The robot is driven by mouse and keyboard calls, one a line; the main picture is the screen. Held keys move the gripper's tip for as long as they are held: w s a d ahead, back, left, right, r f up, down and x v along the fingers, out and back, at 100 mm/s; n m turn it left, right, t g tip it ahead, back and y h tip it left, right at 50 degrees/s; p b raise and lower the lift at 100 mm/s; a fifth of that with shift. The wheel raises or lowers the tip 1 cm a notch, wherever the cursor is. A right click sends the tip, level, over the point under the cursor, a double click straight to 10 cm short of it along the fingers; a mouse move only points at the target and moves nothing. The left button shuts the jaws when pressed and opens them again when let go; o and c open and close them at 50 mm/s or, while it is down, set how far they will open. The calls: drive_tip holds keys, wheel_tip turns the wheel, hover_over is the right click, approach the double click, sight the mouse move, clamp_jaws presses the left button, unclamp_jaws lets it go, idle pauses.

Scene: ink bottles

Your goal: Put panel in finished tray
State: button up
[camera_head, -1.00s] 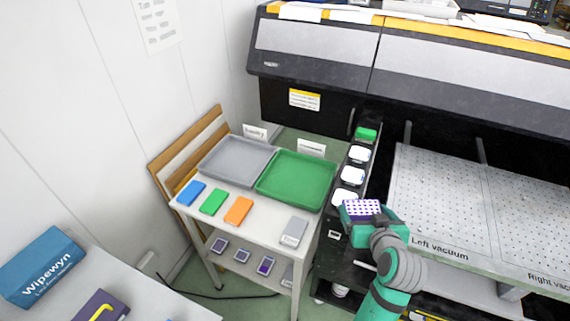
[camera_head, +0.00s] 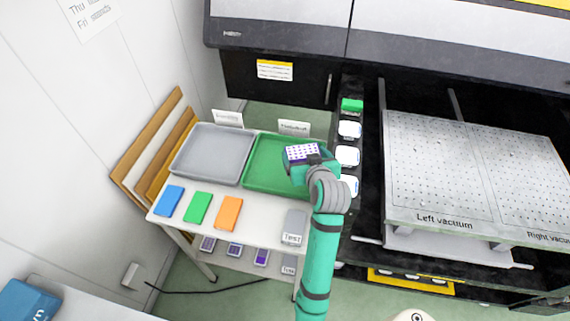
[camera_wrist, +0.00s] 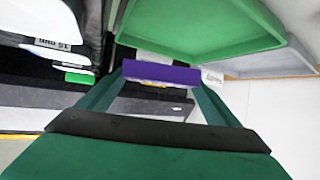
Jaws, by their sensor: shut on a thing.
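The panel (camera_head: 301,152) is a small purple-and-white dotted plate. My gripper (camera_head: 309,162) is shut on it and holds it over the right part of the green tray (camera_head: 262,176), apparently above it; the exact height is hard to tell. In the wrist view the panel (camera_wrist: 160,73) shows as a purple edge between the two fingers of my gripper (camera_wrist: 158,88), and the green tray (camera_wrist: 200,28) fills the top. A small sign (camera_head: 294,128), too blurred to read surely, stands behind the green tray. My arm hides part of that tray's right side.
A grey tray (camera_head: 211,153) lies left of the green one. Blue (camera_head: 169,200), green (camera_head: 198,207) and orange (camera_head: 229,213) blocks and a grey block (camera_head: 295,226) lie along the table's front. White-topped bottles (camera_head: 348,130) line the printer's side, right of the table.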

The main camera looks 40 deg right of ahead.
drive_tip(key=w+f, duration=0.2)
drive_tip(key=w+a+f, duration=0.1)
drive_tip(key=w+f, duration=0.1)
drive_tip(key=w+a+f, duration=0.1)
drive_tip(key=w+f, duration=0.1)
drive_tip(key=shift+f, duration=0.15)
drive_tip(key=f, duration=0.3)
drive_tip(key=shift+w+f, duration=0.2)
drive_tip(key=shift+s+f, duration=0.1)
drive_tip(key=shift+f, duration=0.05)
drive_tip(key=o, duration=1)
drive_tip(key=shift+o, duration=0.2)
drive_tip(key=shift+r, duration=0.2)
drive_tip(key=v, duration=1.2)
drive_tip(key=shift+f, duration=0.1)
